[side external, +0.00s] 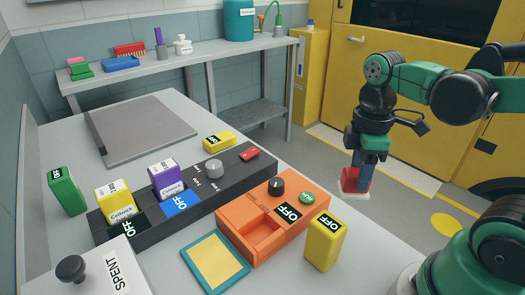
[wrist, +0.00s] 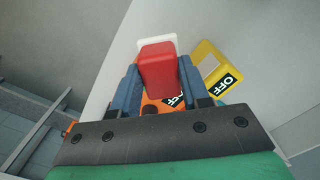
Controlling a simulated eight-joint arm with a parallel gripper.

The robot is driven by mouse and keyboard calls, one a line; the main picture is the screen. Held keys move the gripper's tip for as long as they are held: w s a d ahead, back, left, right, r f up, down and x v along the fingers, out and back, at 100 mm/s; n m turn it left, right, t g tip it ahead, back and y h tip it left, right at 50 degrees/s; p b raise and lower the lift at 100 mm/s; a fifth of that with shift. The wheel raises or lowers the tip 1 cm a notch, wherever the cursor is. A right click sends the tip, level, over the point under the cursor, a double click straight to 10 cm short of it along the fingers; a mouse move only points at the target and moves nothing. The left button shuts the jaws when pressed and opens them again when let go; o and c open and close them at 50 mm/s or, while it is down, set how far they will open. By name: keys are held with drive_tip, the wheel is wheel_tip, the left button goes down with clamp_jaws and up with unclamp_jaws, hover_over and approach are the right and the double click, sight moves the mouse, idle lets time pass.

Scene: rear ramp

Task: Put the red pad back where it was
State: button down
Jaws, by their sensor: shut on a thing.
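The red pad (side external: 356,182) is a red block with a white layer on its far end. My gripper (side external: 356,168) is shut on it and holds it in the air, right of the table's edge in the side view. In the wrist view the red pad (wrist: 158,68) sits between the two blue-grey fingers of my gripper (wrist: 158,85). An orange box (side external: 262,222) with an empty rectangular recess, a dark knob, a green button and an "OFF" display stands on the table, left of and below the pad in the side view.
A yellow block (side external: 326,242) marked "OFF" stands beside the orange box. A flat teal-framed yellow pad (side external: 215,262) lies in front. A long dark panel (side external: 190,200) holds yellow and purple cartons. A grey plate (side external: 140,130) lies behind. A "SPENT" box (side external: 100,272) stands front left.

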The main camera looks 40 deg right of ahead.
drive_tip(key=shift+f, duration=4.8)
drive_tip(key=shift+f, duration=0.2)
drive_tip(key=shift+c, duration=2.1)
unclamp_jaws()
drive_tip(key=shift+r, duration=0.15)
